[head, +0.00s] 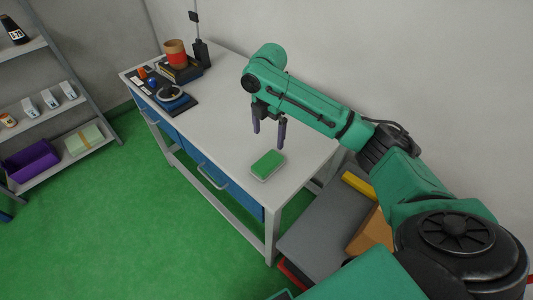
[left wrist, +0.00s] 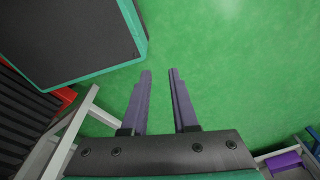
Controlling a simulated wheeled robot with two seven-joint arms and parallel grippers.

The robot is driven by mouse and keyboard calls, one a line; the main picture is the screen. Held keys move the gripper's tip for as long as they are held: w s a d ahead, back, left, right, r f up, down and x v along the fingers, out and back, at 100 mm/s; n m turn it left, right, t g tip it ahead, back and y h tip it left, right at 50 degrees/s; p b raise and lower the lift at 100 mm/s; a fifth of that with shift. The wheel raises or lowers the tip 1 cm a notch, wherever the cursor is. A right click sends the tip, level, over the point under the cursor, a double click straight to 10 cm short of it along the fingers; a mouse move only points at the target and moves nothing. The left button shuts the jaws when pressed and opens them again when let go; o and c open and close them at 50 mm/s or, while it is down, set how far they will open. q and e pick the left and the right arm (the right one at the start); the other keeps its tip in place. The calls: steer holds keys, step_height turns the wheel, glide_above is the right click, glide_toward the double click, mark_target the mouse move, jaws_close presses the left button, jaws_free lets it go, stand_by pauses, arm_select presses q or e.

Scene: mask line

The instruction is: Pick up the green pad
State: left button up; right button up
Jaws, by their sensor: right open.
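The green pad (head: 267,164) lies flat near the right end of the white workbench top (head: 222,143); it has a pale rim or base. My right gripper (head: 268,140) is open and empty. It points down above the bench, close to the pad and just behind it in the head view, with no contact that I can make out. My left gripper (left wrist: 160,75) shows only in the left wrist view. Its two purple-grey fingers are apart with nothing between them, over the green floor (left wrist: 215,60).
At the bench's far left end stand an orange-brown pot (head: 176,53), a dark stand (head: 201,52) and a black tray (head: 170,98). A shelf with a purple bin (head: 33,162) is at left. A grey platform (head: 318,225) with boxes stands right of the bench. The bench's middle is clear.

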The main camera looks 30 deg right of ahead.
mark_target(269, 160)
steer(key=s+f, duration=0.1)
steer(key=s+a+f, duration=0.1)
steer(key=s, duration=0.1)
steer(key=shift+f, duration=0.4)
steer(key=shift+w+d+f+p, duration=0.15)
steer(key=shift+f+p, duration=0.15)
steer(key=shift+f, duration=0.45)
steer(key=f, duration=0.4)
steer(key=w+f+p, duration=0.1)
steer(key=f, duration=0.1)
steer(key=shift+d, duration=0.2)
steer(key=shift+a, duration=0.1)
steer(key=shift+c, duration=0.9)
arm_select(q)
steer(key=shift+g, duration=0.3)
steer(key=s, duration=0.1)
steer(key=s+a+r, duration=0.1)
steer(key=s, duration=0.3)
steer(key=shift+a+r, duration=0.2)
steer(key=shift+r, duration=0.1)
arm_select(e)
steer(key=c, duration=1.1)
